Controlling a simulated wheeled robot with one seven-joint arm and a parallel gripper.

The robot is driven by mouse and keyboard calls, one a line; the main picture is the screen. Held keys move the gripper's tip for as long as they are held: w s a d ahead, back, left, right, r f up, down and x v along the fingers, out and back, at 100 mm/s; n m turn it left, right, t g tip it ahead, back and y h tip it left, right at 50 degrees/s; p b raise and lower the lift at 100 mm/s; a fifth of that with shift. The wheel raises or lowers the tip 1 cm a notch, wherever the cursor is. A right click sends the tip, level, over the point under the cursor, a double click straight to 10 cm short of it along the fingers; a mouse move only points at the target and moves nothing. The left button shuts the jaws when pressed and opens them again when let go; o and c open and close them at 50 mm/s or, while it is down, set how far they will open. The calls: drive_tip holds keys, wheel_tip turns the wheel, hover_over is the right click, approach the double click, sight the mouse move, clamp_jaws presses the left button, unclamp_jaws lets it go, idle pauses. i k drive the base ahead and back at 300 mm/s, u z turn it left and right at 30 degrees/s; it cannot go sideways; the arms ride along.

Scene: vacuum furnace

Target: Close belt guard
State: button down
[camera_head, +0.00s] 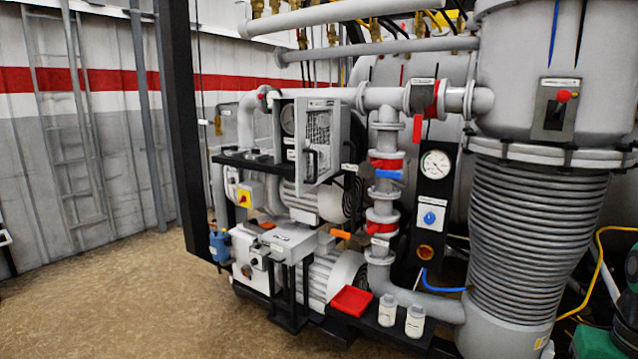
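The belt guard (319,143) is a light grey hinged cover with a mesh window and a dark handle (312,163). It stands in the middle of the camera_head view, on the upper part of the pump unit. It is swung out toward me and looks open. A round dark-rimmed part (288,120) shows in the gap to its left; the rest behind the cover is hidden. My gripper is not in view.
Grey pipes with red bands (385,165) rise just right of the guard. A motor (330,275) and a red block (351,301) lie below. A tall black post (181,120) stands left. The brown floor (110,310) at front left is clear.

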sight(302, 104)
drive_tip(key=i, duration=0.9)
drive_tip(key=u, duration=0.05)
